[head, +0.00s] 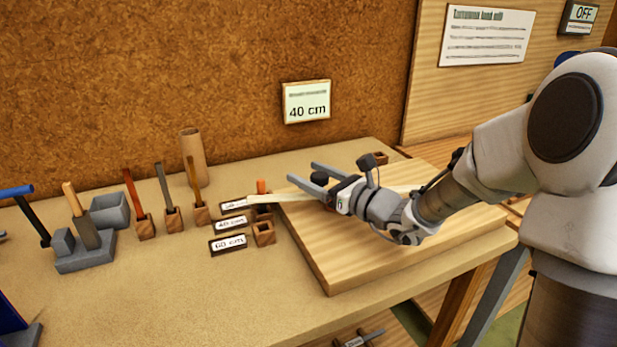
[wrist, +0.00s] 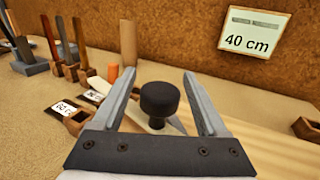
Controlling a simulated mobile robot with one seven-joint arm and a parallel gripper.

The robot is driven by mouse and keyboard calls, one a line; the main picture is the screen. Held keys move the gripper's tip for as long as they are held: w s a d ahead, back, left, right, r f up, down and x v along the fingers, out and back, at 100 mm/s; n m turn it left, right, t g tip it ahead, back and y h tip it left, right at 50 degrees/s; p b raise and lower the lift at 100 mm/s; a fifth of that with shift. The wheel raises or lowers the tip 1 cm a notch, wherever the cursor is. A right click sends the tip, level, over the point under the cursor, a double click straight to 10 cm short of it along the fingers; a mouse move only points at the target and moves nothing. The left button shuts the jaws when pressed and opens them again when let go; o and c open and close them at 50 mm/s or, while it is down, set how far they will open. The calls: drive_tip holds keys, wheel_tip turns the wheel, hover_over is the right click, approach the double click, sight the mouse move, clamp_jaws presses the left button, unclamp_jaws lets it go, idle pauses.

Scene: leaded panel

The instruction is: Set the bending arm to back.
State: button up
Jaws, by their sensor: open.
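A pale flat bar (head: 282,198) lies across the left edge of a wooden board (head: 350,258); it also shows in the wrist view (wrist: 98,86). A black knob (wrist: 160,98) stands upright between my fingers and appears to sit on this bar, which may be the bending arm. In the head view the knob (head: 320,178) is partly crowded by my gripper (head: 304,173). My gripper is open, its fingers on either side of the knob with gaps showing. I cannot tell the bar's setting; its far end is hidden by my gripper.
A blue-handled lever (head: 22,190) and a grey block (head: 85,258) stand at the left. Several upright tools in wooden holders (head: 145,226) and a tan cylinder (head: 195,155) stand behind. Length labels (head: 228,244) lie left of the board. A 40 cm sign (head: 307,102) hangs behind.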

drive_tip(key=shift+w+a, duration=0.2)
drive_tip(key=shift+a, duration=0.05)
clamp_jaws()
idle(0.3)
idle(0.9)
